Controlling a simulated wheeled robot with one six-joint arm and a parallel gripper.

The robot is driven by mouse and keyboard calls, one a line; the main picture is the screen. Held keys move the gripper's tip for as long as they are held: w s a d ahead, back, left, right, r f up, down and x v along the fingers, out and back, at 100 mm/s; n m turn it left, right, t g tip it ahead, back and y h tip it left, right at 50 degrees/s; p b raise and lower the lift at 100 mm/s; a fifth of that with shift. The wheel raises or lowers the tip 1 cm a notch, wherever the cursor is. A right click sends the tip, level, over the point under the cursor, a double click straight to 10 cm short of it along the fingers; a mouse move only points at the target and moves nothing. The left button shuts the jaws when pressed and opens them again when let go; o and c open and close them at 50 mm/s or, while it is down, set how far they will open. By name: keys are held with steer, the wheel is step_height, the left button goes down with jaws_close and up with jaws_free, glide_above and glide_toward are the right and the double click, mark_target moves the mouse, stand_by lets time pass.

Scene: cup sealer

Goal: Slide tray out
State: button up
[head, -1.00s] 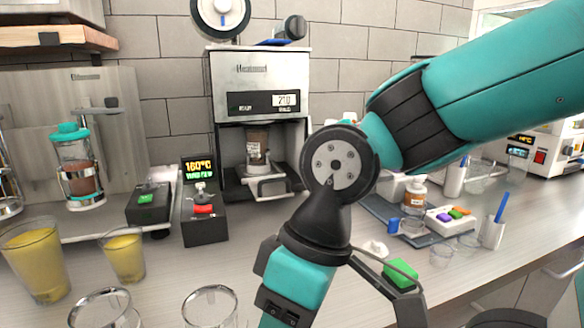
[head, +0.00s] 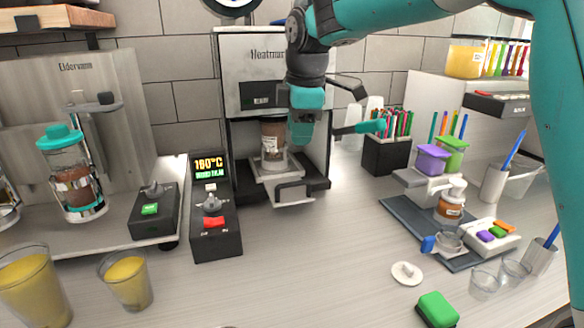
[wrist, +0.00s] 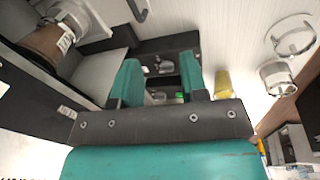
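The cup sealer (head: 262,62) stands against the tiled wall. A cup of brown drink (head: 273,145) stands upright on the tray; the cup also shows at the upper left of the wrist view (wrist: 45,42). My gripper (head: 335,129) is in front of the sealer's right side, above the handle. In the wrist view its teal fingers (wrist: 160,78) are apart with nothing between them. My gripper hides part of the sealer front and its display.
A control box (head: 213,222) with a red switch and lit display stands left of the sealer. Yellow drinks (head: 128,282) stand front left. A pen holder (head: 387,155), a dark mat (head: 415,222) and a green block (head: 437,309) are right. The counter before the tray is clear.

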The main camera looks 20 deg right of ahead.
steer(key=w+r+n, duration=0.1)
steer(key=w, duration=0.3)
steer(key=p, duration=0.3)
glide_toward(292, 184)
steer(key=shift+n, duration=0.3)
steer(key=f, duration=0.2)
steer(key=w+f, duration=0.1)
steer(key=f, duration=0.2)
steer(key=w+f, duration=0.1)
steer(key=f, duration=0.2)
steer(key=shift+a+f, duration=0.15)
steer(key=shift+f, duration=0.1)
jaws_close()
